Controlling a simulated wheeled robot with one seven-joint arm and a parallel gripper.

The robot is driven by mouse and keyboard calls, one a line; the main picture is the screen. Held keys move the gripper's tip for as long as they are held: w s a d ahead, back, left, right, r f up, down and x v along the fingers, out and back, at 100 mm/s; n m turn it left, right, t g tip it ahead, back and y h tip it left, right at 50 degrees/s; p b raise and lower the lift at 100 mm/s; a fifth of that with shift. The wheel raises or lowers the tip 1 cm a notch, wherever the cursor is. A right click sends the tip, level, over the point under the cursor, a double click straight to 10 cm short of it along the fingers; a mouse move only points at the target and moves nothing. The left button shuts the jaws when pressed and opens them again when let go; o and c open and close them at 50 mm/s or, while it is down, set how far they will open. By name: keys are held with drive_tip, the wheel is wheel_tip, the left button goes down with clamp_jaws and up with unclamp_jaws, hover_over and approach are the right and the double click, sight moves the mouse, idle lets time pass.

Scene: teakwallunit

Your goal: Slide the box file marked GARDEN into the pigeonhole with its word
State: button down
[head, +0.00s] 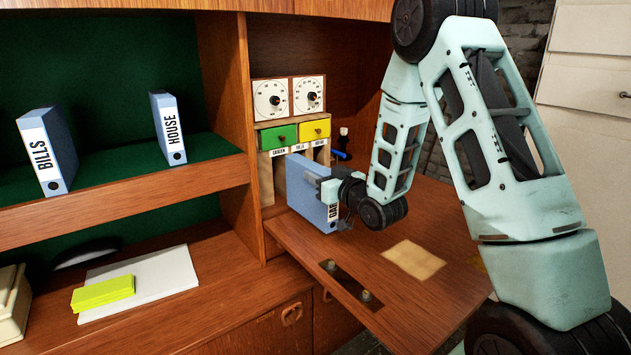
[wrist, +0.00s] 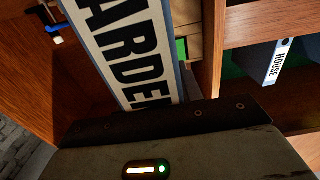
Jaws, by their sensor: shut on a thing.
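The blue box file marked GARDEN (head: 308,190) stands upright just above or on the fold-down desk flap, in front of the pigeonholes. My gripper (head: 336,190) is shut on its spine end. In the wrist view the white spine label of the file (wrist: 130,45) fills the upper middle, with "ARDEN" readable; the fingertips are hidden. The pigeonhole unit (head: 266,180) stands behind the file, with small labels under its drawers. The leftmost label (head: 280,153) appears to read GARDEN. The file hides much of the openings, and I cannot tell whether its far end is inside one.
The BILLS file (head: 46,150) and HOUSE file (head: 168,128) stand on the left shelf. A green drawer (head: 279,136), a yellow drawer (head: 315,130) and two dials sit above the pigeonholes. A wooden upright (head: 232,120) borders the unit's left. The flap's right part is mostly clear.

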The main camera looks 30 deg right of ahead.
sight(297, 172)
idle(0.3)
drive_tip(key=w+f+b, duration=0.2)
drive_tip(key=w+b, duration=0.1)
drive_tip(key=w, duration=0.2)
drive_tip(key=shift+w+f, duration=0.35)
drive_tip(key=shift+w, duration=0.05)
drive_tip(key=shift+w+a+b, duration=0.2)
drive_tip(key=shift+w+b, duration=1.3)
drive_tip(key=shift+w, duration=0.9)
idle(4.4)
